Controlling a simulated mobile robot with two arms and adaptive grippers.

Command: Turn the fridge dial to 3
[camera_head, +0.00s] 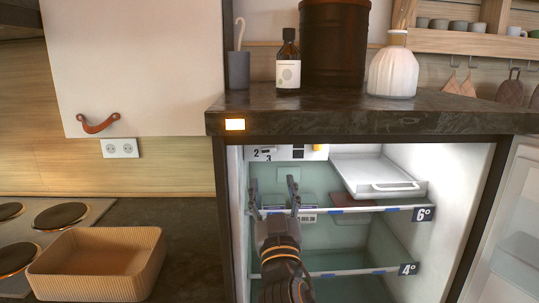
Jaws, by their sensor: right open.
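The fridge (457,200) stands open under the dark stone counter, its inside lit. At the top of its interior is a white control panel (283,153), with the digits 2 and 3 showing at its left, small dark squares, and a yellow-orange piece at its right. The dial itself I cannot make out clearly. My right gripper (273,190) reaches into the fridge from below, just under the panel and apart from it. Its two fingers point up, are spread wide, and have nothing between them. My left gripper is not in view.
Glass shelves marked 6° (423,214) and 4° (408,269) cross the fridge. A white tray (378,178) sits at the upper right inside. The open fridge door (515,225) is at the right. A ribbed box (97,263) stands on the lower counter at left.

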